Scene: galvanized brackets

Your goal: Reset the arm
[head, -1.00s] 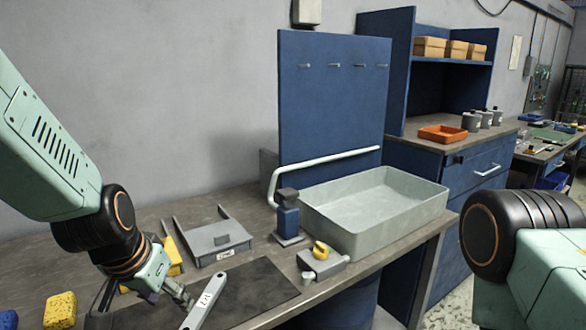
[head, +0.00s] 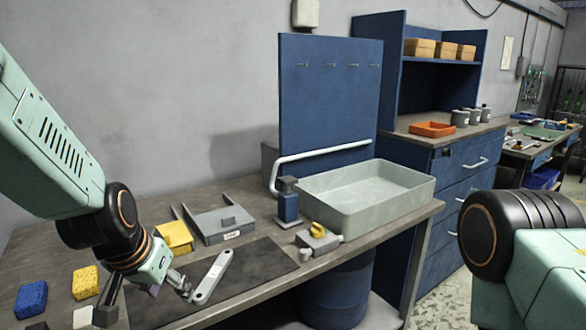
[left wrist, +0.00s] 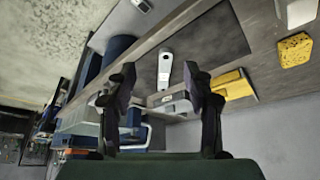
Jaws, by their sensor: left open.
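My left gripper (head: 148,293) is open in the head view, low over the near part of the bench. A flat grey metal bracket (head: 212,274) with a white label lies just to its right on a dark mat (head: 262,262). In the left wrist view my open left gripper (left wrist: 162,84) has its two dark fingers apart with nothing held between them. The bracket (left wrist: 164,68) shows beyond the fingertips there. Only a link of my right arm shows at the head view's right edge; its gripper is out of view.
Yellow (head: 85,282) and blue (head: 31,299) sponges lie at the bench's left. A blue pegboard (head: 331,95) rises behind.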

